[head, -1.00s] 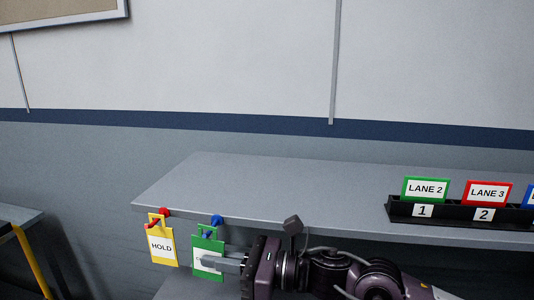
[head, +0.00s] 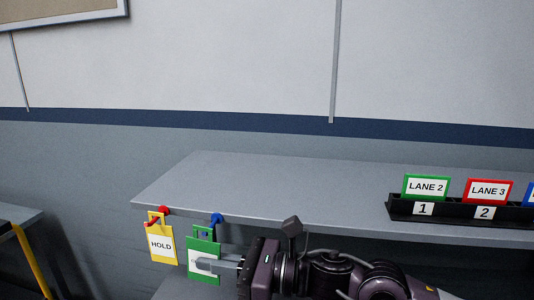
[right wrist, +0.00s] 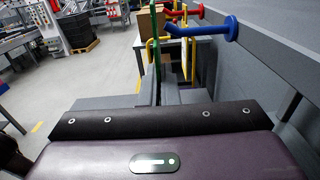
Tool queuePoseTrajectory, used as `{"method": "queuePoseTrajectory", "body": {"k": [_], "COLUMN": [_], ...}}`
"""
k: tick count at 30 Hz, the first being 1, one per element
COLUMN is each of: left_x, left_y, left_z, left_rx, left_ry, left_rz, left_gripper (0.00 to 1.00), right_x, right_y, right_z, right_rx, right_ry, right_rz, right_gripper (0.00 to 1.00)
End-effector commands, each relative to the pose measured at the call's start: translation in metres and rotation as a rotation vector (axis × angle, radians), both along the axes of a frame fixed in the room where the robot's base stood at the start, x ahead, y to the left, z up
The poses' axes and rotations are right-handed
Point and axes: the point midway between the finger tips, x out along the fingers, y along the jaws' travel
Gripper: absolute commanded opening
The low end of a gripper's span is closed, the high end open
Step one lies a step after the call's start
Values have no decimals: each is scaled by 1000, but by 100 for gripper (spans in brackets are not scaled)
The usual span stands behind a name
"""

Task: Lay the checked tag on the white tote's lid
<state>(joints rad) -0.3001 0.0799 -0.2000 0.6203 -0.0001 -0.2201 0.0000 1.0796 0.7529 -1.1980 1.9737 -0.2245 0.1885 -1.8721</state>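The green-framed tag (head: 204,246) is upright in front of the shelf edge, beside the blue peg (head: 216,218). My right gripper (head: 203,263) is shut on it, with a finger across its white face, so I cannot read its wording. In the right wrist view the tag (right wrist: 156,66) is edge-on between the fingers, and its loop seems to be just off the tip of the blue peg (right wrist: 215,31). A yellow HOLD tag (head: 161,246) hangs to the left on a red peg (head: 163,210). The white tote and my left gripper are not in view.
A grey shelf (head: 290,190) runs above my right arm, its top mostly clear. A black rack (head: 458,213) with LANE cards stands at its right. A bench (head: 18,214) with a yellow strip is at the far left. Open floor (right wrist: 75,75) shows in the wrist view.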

Motion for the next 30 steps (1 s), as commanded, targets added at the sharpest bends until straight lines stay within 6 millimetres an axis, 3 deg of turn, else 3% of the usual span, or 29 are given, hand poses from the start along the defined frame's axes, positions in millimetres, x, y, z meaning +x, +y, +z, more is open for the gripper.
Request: {"method": "queuePoseTrajectory", "body": {"k": [30], "left_x": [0], "left_y": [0], "left_z": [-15], "left_rx": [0], "left_ry": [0], "left_rz": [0], "left_gripper": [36], "right_x": [-30], "right_y": [6], "right_z": [0], "right_rx": [0], "right_ry": [1], "right_rz": [0], "right_gripper": [0]}}
